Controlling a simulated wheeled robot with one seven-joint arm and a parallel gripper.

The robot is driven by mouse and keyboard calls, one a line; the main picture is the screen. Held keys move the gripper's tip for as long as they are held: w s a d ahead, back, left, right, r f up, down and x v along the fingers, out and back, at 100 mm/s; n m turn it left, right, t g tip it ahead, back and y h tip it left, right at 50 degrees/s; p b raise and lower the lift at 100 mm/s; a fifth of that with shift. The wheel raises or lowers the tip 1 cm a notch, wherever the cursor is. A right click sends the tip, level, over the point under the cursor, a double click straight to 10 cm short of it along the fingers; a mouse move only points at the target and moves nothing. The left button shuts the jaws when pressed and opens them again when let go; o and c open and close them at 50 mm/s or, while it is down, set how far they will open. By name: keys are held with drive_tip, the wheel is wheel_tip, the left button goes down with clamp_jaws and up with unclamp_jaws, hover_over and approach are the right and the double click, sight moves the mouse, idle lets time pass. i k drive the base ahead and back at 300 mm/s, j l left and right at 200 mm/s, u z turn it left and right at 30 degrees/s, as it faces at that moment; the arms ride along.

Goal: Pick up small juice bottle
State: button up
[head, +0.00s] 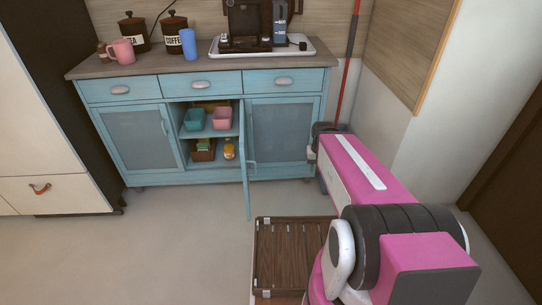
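A small orange-yellow bottle (229,151), which looks like the juice bottle, stands on the lower shelf inside the blue cabinet (142,135). It is at the right of the opening, beside a brown basket (203,151). The cabinet's middle door (246,160) stands open, swung out toward me just right of the bottle. My pink arm reaches in from the lower right, to the right of that door.
Teal (195,119) and pink (222,119) bins sit on the upper shelf. A slatted wooden piece (290,255) is on the floor, left of my arm. A red-handled broom (348,65) leans right of the cabinet. The floor in front and left is clear.

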sight(229, 147)
drive_tip(key=i+l+u, duration=0.2)
drive_tip(key=l+u, duration=0.2)
drive_tip(key=i+l+u, duration=0.15)
drive_tip(key=u, duration=0.25)
drive_tip(key=i+l+u, duration=0.1)
drive_tip(key=l+u, duration=0.5)
drive_tip(key=u, duration=0.2)
drive_tip(key=k+j+z, duration=0.1)
drive_tip(key=j, duration=0.35)
drive_tip(key=j+z, duration=0.25)
drive_tip(key=j, duration=0.7)
drive_tip(key=i+j+z, duration=0.1)
drive_tip(key=j+z, duration=0.25)
drive_tip(key=j, duration=0.25)
drive_tip(key=j+z, duration=0.4)
drive_tip(key=j, duration=0.2)
drive_tip(key=j+z, duration=0.35)
drive_tip(key=j, duration=0.25)
drive_tip(key=i+j+z, duration=0.2)
drive_tip(key=j, duration=0.65)
drive_tip(key=j+z, duration=0.2)
drive_tip(key=j, duration=0.65)
